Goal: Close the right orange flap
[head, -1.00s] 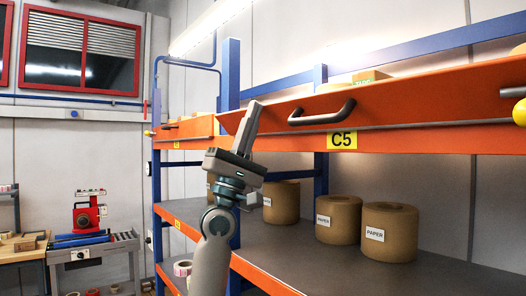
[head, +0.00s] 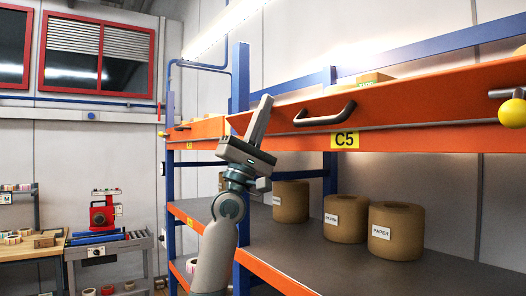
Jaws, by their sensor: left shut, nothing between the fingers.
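The right orange flap (head: 420,98) runs along the upper shelf front, with a dark bar handle (head: 324,115) near its left end. It leans outward, its top edge apart from the shelf behind. A second orange flap (head: 198,128) is further left. My left gripper (head: 264,103) points up, shut and empty, in front of the right flap's left end, left of the handle. I cannot tell whether it touches the flap. My right gripper is not in view.
Brown paper rolls (head: 396,232) stand on the lower shelf (head: 300,258). A yellow ball knob (head: 512,113) is at the right edge. A red machine (head: 104,212) stands on a bench at left.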

